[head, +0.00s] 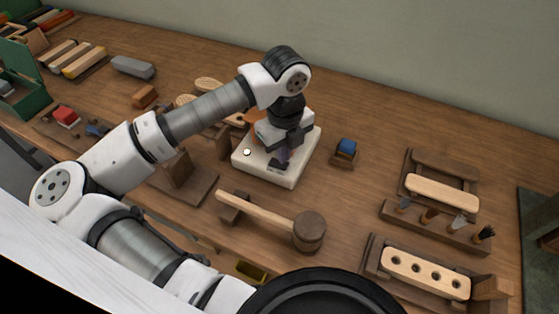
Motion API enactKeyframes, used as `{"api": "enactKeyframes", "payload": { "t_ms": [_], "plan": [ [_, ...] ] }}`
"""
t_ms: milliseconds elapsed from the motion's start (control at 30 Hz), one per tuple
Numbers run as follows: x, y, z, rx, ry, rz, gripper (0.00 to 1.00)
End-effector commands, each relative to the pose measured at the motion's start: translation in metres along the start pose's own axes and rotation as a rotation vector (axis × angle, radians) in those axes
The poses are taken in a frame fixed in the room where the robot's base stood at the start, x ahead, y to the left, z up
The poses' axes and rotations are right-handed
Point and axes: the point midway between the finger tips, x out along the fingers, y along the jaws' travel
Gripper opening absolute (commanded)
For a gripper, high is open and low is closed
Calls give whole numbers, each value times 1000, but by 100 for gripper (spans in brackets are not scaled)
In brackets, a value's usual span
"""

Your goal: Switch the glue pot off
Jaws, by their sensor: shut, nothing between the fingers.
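The glue pot's pale, square base (285,178) stands on the workbench near the middle of the view. A small white round spot (247,152), maybe a knob or button, shows on its left side. An orange-brown part (257,117) shows behind my wrist; most of the pot's top is hidden by my arm. My gripper (277,165) points down over the base, shut and empty, to the right of the white spot. I cannot tell whether its fingertips touch the base.
A wooden mallet (309,231) lies in front of the base. A small holder with a blue block (346,147) stands to the right. A tool rack (435,227) and a drilled wooden block (426,274) are further right. Wooden stands (180,170) are to the left.

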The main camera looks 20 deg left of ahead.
Motion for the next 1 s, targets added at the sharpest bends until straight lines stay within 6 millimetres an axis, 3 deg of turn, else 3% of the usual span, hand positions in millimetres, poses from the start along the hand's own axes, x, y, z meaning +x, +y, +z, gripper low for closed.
{"api": "enactKeyframes", "payload": {
  "t_ms": [1000],
  "plan": [
    [13,0,0,0,0,0,0]
  ]
}}
